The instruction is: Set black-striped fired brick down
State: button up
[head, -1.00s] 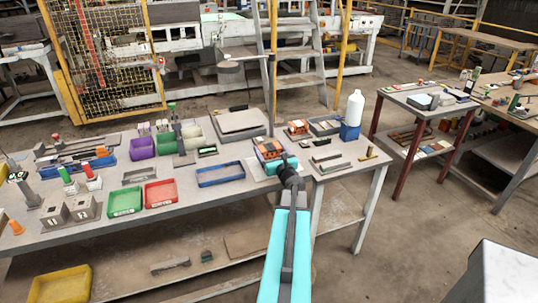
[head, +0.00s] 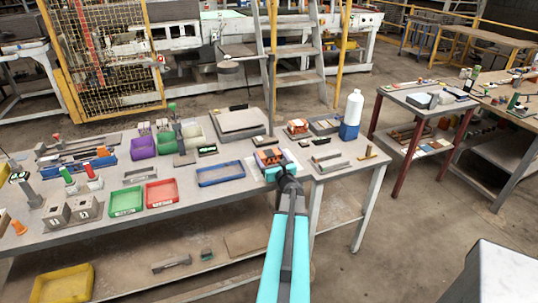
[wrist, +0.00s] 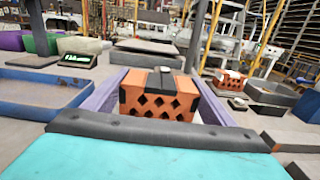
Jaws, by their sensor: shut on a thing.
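The black-striped fired brick (head: 270,156) is orange with dark bands and a row of diamond holes in its near face. It also shows in the wrist view (wrist: 159,97). My gripper (head: 274,160) is shut on it, with pale purple fingers along its left and right sides. In the wrist view my gripper (wrist: 158,100) has a dark bar and a teal body in front, hiding the brick's lower edge. The brick looks level, over the right part of the long grey table (head: 215,203). I cannot tell whether its underside touches anything.
A second orange brick (head: 298,127) stands behind and to the right. A blue tray (head: 221,174) is to the left, and a grey slab (head: 239,123) lies behind.

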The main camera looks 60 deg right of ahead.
jog(key=shift+f+b, duration=0.2)
jog(key=shift+b, duration=0.15)
jog(key=o, duration=1.3)
jog(key=shift+r+p, duration=0.25)
jog(key=shift+p, duration=0.15)
jog(key=shift+s+a+f+b, duration=0.1)
jog(key=shift+s+a+b, duration=0.25)
jog(key=shift+s+a, duration=0.1)
jog(key=shift+b+v, duration=1.5)
jog(key=shift+v, duration=3.9)
jog(key=shift+s, duration=0.1)
